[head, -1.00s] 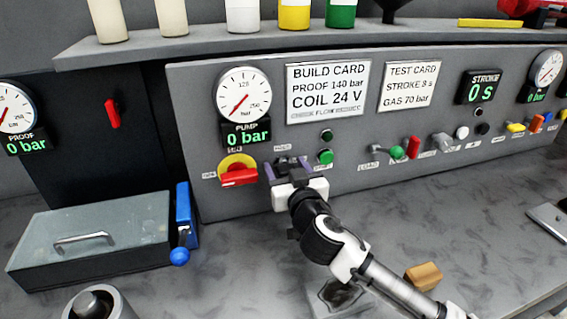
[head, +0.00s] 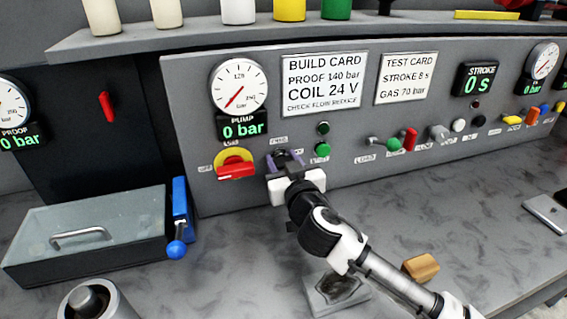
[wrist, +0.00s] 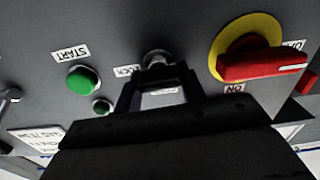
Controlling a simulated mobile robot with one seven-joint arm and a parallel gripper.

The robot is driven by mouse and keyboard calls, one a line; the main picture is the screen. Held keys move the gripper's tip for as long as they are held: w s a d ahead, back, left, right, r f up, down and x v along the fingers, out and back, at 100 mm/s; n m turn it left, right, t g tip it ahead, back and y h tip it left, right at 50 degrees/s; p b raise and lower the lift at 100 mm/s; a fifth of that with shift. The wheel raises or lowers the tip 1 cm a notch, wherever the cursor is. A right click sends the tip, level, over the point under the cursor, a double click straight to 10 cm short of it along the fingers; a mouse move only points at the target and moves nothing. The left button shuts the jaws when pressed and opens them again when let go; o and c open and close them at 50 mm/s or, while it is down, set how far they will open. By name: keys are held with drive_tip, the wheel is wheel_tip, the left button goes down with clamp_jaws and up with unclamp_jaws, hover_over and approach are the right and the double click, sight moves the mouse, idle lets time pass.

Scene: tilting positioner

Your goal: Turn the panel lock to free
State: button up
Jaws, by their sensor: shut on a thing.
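The panel lock (wrist: 155,57) is a small silvery round knob on the grey panel, between the red-and-yellow main switch and the green START button. In the wrist view a LOCK label sits beside it. My gripper (wrist: 160,78) is shut on the lock, with one finger on each side. In the head view my gripper (head: 285,160) is against the panel and hides most of the lock. A small label, apparently FREE, shows above it. Which way the lock points cannot be told.
The red-and-yellow switch (head: 234,164) is close to my gripper's left. The green START button (head: 322,149) is close to its right, with a dark lamp (head: 323,128) above. A lidded box (head: 88,236) with a blue lever stands left. A tan block (head: 421,267) lies near my arm.

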drive_tip(key=n+b, duration=0.2)
drive_tip(key=n, duration=0.1)
drive_tip(key=n+b, duration=0.1)
drive_tip(key=b, duration=0.1)
drive_tip(key=shift+a+f+n, duration=0.15)
drive_tip(key=shift+f+n, duration=0.1)
drive_tip(key=shift+n, duration=0.15)
drive_tip(key=n+b, duration=0.3)
drive_tip(key=n, duration=0.1)
drive_tip(key=n+b, duration=0.3)
drive_tip(key=n, duration=0.2)
drive_tip(key=shift+n+b, duration=0.65)
drive_tip(key=shift+n, duration=1.15)
drive_tip(key=o, duration=1)
drive_tip(key=shift+a, duration=0.1)
